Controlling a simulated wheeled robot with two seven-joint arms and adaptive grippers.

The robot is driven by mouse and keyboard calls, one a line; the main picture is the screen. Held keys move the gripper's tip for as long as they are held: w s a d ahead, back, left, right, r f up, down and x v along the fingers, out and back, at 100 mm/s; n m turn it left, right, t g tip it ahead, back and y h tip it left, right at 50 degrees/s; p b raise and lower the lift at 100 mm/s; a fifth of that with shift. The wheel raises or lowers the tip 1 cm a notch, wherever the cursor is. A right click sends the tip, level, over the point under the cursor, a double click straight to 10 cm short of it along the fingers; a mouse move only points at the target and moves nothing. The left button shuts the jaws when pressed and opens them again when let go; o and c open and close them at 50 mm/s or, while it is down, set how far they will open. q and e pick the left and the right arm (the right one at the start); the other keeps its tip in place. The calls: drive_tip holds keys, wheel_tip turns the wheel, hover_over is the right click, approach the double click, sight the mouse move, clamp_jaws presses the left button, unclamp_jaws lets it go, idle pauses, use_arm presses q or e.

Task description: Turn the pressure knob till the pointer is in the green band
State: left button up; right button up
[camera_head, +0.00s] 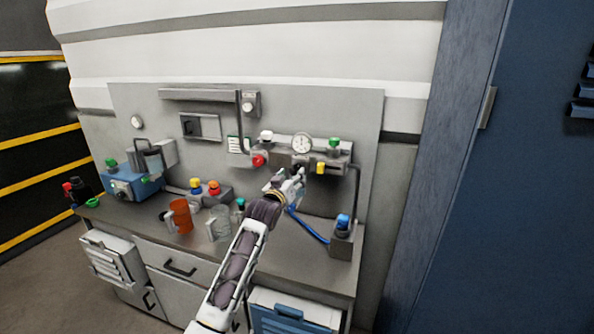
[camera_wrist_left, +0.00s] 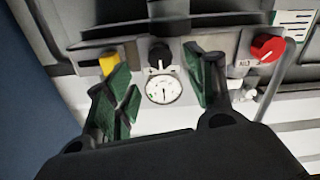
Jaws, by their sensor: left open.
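The pressure gauge (camera_head: 302,144) is a round white dial on the grey panel on the wall. It shows larger in the left wrist view (camera_wrist_left: 163,88), with a thin dark pointer and a small green mark near its rim. I cannot tell for sure whether the pointer lies in the green. The black pressure knob (camera_wrist_left: 160,56) with a white line is beside the gauge, between my open fingers in that picture. My left gripper (camera_head: 291,182) is open and in front of the panel, with green finger pads (camera_wrist_left: 155,70). I see no contact with the knob. My right gripper is out of view.
A red knob (camera_wrist_left: 267,47) and a yellow part (camera_wrist_left: 108,63) flank the black knob. On the bench are an orange mug (camera_head: 181,216), a clear jug (camera_head: 219,224) and a box with a blue knob (camera_head: 343,224). A blue hose runs under the panel.

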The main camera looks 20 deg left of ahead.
sight(298, 169)
use_arm(q)
drive_tip(key=shift+w+d+p, duration=0.1)
drive_tip(key=shift+w+p, duration=0.3)
drive_tip(key=shift+w, duration=2.55)
drive_tip(key=c, duration=1)
drive_tip(key=shift+c, duration=0.2)
